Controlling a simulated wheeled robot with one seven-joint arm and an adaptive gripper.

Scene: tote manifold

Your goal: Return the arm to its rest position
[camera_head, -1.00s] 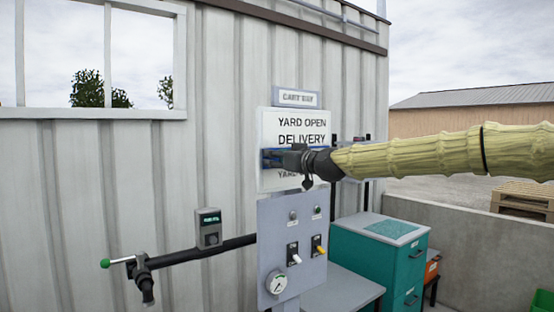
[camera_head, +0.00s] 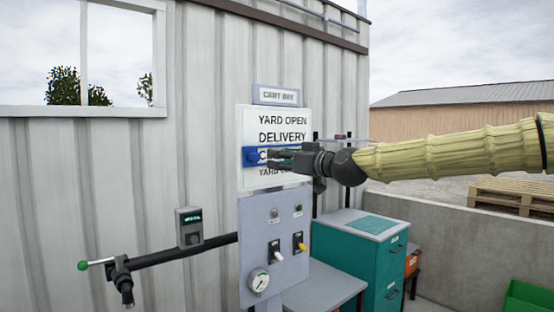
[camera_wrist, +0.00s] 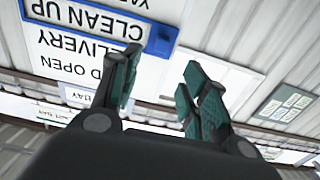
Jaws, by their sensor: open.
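My gripper (camera_head: 274,157) is at the end of my outstretched arm, in front of the white sign board (camera_head: 285,183) on the wall. In the wrist view my gripper (camera_wrist: 160,85) has its two teal-padded fingers apart with nothing between them. A blue frame (camera_head: 249,156) sits on the board; in the wrist view this blue frame (camera_wrist: 155,52) surrounds the words "CLEAN UP". One fingertip appears close to the frame's end; I cannot tell whether they touch. Part of the board is hidden behind my gripper in the head view.
A grey control panel (camera_head: 277,232) with a gauge and switches stands below the board. A black pipe with a green-tipped lever (camera_head: 84,265) runs to its left. A teal cabinet (camera_head: 335,247) stands to the right, beside a concrete wall (camera_head: 463,238). Open air surrounds the arm.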

